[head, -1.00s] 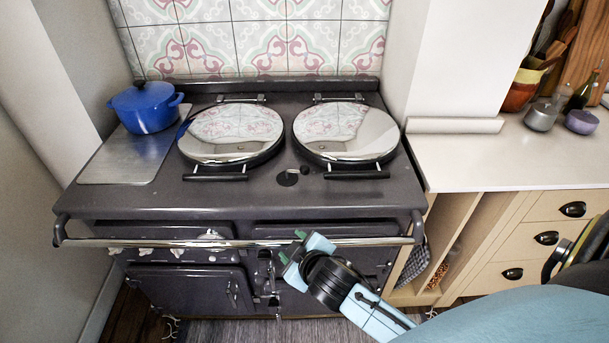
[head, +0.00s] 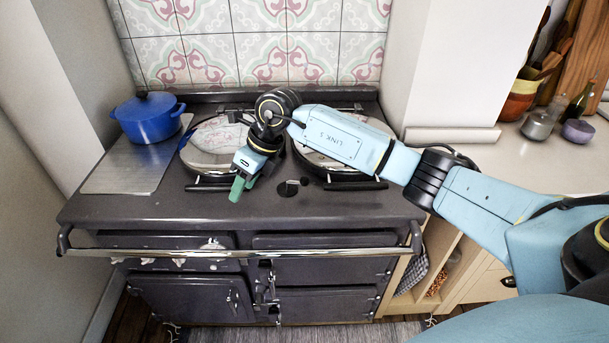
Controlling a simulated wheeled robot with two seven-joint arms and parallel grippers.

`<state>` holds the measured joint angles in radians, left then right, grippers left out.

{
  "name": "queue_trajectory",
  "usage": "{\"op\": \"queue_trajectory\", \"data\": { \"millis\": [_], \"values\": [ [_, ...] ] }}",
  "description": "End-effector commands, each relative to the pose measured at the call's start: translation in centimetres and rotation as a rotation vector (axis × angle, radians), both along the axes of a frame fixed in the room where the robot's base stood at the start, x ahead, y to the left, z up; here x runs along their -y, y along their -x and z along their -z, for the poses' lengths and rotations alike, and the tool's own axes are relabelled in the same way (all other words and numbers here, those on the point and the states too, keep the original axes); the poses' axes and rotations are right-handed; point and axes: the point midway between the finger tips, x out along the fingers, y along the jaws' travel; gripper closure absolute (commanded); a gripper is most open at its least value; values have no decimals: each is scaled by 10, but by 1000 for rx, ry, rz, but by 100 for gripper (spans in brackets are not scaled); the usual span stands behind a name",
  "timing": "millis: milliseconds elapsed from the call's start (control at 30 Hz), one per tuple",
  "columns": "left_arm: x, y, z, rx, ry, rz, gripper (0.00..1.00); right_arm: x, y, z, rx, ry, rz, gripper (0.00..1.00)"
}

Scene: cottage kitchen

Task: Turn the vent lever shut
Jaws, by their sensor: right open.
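The vent lever (head: 290,188) looks like a small dark round plate with a short knob at its right. It sits on the range's top between the two round lids, near the front. My right gripper (head: 241,186) hangs over the range top with its green fingertips pointing down, to the left of the lever and apart from it. It is open and holds nothing. My left gripper is out of view.
The dark range (head: 140,212) has two shiny lids, partly hidden by my right arm, with front handles. A chrome rail (head: 230,253) runs along its front. A blue pot (head: 147,117) stands on a metal plate at the left. Bare range top lies in front of the lids.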

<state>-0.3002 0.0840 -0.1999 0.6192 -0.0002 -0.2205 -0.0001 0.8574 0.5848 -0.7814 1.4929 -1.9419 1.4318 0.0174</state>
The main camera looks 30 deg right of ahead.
Motion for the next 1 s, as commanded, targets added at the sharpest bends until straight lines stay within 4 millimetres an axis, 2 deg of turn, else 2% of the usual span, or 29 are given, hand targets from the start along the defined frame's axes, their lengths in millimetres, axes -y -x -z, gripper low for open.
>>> {"op": "queue_trajectory", "data": {
  "millis": [33,100,200,300,400,533,1000],
  "values": [
    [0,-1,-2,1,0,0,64,33,-8,-10,-7,136,19,54],
    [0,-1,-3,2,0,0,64,70,-11,-21,-31,293,50,54],
    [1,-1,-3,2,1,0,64,111,-12,-37,-63,454,99,54],
    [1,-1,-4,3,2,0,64,133,-11,-48,-87,543,132,54],
    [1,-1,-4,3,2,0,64,143,-10,-49,-99,578,147,54],
    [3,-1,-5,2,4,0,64,146,-11,-34,-102,582,150,54],
    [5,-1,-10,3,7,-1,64,161,-18,58,-101,577,147,54]
  ]
}}
